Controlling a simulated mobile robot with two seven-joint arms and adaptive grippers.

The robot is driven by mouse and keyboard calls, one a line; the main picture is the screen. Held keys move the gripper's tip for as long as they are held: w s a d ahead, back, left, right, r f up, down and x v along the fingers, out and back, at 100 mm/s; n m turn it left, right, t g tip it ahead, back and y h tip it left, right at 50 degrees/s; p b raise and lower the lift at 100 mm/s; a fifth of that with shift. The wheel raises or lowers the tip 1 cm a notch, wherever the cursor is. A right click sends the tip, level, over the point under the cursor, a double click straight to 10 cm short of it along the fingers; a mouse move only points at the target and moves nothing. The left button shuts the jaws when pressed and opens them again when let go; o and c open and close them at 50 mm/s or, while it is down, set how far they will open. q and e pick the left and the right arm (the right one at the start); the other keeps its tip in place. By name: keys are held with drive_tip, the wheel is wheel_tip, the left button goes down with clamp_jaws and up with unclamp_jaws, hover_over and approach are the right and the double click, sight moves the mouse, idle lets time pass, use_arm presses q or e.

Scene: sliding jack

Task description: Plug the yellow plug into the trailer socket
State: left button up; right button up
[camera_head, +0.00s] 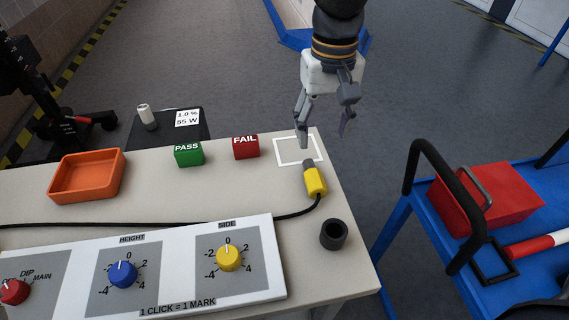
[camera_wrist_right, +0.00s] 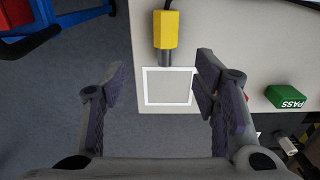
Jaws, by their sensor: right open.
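The yellow plug (camera_head: 315,181) with a grey metal tip lies on the bench near its right end. A black cable runs from it to the left across the bench. My right gripper (camera_head: 325,138) is open and empty above the white square outline, just beyond the plug tip. In the right wrist view the plug (camera_wrist_right: 166,32) shows at top centre, ahead of the open fingers (camera_wrist_right: 156,85) and apart from them. I cannot identify a trailer socket for certain; a dark hollow cylinder (camera_head: 334,235) stands at the bench's right edge. My left gripper does not show.
A panel (camera_head: 180,270) with red, blue and yellow knobs lies along the front. Green PASS (camera_head: 188,154) and red FAIL (camera_head: 246,147) blocks and an orange tray (camera_head: 87,177) stand on the bench (camera_head: 150,205). A blue cart (camera_head: 410,205) with a red box (camera_head: 490,197) is at right.

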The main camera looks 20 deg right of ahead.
sight(314, 171)
drive_tip(key=shift+w+a+f, duration=0.2)
drive_tip(key=shift+w+f, duration=0.05)
drive_tip(key=shift+f, duration=0.25)
drive_tip(key=shift+w+a+f, duration=0.2)
drive_tip(key=shift+w+f, duration=0.05)
drive_tip(key=shift+f, duration=0.2)
drive_tip(key=f, duration=0.2)
drive_tip(key=s+f, duration=0.1)
drive_tip(key=shift+d+f+b, duration=0.25)
drive_tip(key=shift+f+b, duration=0.15)
drive_tip(key=f, duration=0.6)
drive_tip(key=shift+w+a+f+b, duration=0.15)
drive_tip(key=shift+a+f+b, duration=0.15)
drive_tip(key=shift+b, duration=0.1)
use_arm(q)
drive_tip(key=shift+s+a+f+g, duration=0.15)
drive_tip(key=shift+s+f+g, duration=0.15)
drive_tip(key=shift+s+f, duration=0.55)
use_arm(e)
drive_tip(key=shift+r, duration=0.1)
drive_tip(key=c, duration=1.3)
